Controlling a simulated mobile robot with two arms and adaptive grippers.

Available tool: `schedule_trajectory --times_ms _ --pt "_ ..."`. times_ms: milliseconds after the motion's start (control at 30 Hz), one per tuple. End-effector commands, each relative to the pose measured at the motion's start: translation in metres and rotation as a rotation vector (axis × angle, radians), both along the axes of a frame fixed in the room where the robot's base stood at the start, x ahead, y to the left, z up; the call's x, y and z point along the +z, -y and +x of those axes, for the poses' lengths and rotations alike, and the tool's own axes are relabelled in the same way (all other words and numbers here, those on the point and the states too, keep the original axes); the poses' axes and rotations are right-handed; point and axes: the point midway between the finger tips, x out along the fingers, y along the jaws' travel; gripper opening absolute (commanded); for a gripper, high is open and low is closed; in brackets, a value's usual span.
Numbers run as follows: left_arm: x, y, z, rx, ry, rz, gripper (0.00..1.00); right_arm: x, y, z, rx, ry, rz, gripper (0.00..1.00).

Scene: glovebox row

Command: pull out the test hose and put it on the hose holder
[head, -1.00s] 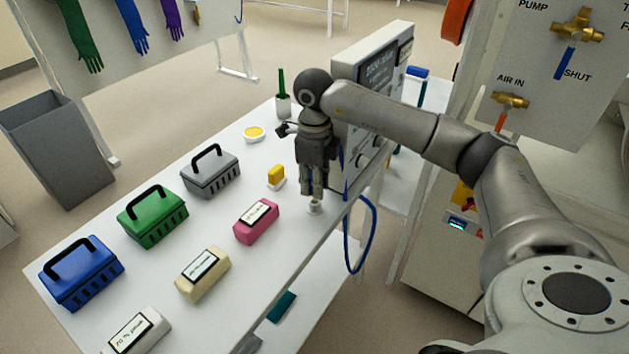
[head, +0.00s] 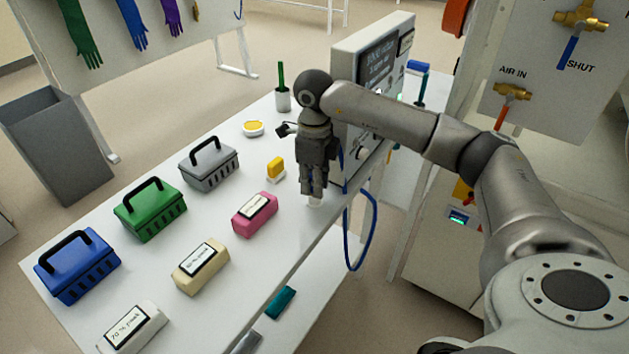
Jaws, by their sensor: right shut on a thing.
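My right gripper (head: 314,193) points straight down at the table's right edge, beside the grey instrument box. Its fingers are shut, apparently on the end of the test hose, but the fingers hide the held part. A small whitish piece (head: 315,203), possibly the hose holder, shows right below the fingertips; I cannot tell whether the held end sits in it. The blue test hose (head: 374,222) hangs in a loop over the table edge, and part of it runs up beside the instrument box (head: 349,82). My left gripper is not in view.
Blue (head: 80,272), green (head: 150,216) and grey (head: 211,166) carry boxes stand on the white table (head: 130,277). Pink (head: 255,215), cream (head: 201,268) and white labelled blocks, a yellow sponge (head: 276,167), a yellow dish and a brush cup are around. A valve panel (head: 548,98) stands right.

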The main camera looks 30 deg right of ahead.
Motion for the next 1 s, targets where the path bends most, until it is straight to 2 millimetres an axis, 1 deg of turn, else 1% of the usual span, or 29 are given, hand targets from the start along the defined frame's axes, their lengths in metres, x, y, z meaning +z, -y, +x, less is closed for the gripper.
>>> schedule_trajectory --times_ms 67,100,300,567,667,767,867,1000 --pt "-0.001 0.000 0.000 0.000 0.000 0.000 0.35 -0.003 0.000 -0.001 0.001 -0.005 0.000 0.00" --pt "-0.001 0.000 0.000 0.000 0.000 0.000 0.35 -0.003 0.000 -0.001 0.001 -0.005 0.000 0.22" --pt "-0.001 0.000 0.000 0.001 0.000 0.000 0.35 -0.002 0.000 -0.001 0.001 -0.005 0.000 0.45" --pt "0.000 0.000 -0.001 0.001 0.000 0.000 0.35 -0.002 0.000 -0.001 0.001 -0.004 0.001 0.45" --pt "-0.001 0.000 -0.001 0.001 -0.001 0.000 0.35 0.002 -0.001 0.000 0.001 -0.003 0.000 0.45" --pt "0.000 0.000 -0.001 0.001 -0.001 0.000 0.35 0.013 -0.001 0.000 0.001 -0.001 0.000 0.45" --pt "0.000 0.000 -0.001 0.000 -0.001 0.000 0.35 0.032 -0.001 0.000 0.002 0.001 0.000 0.45" --pt "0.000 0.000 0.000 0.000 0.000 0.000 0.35 0.064 -0.001 0.000 0.001 0.002 0.000 0.45"
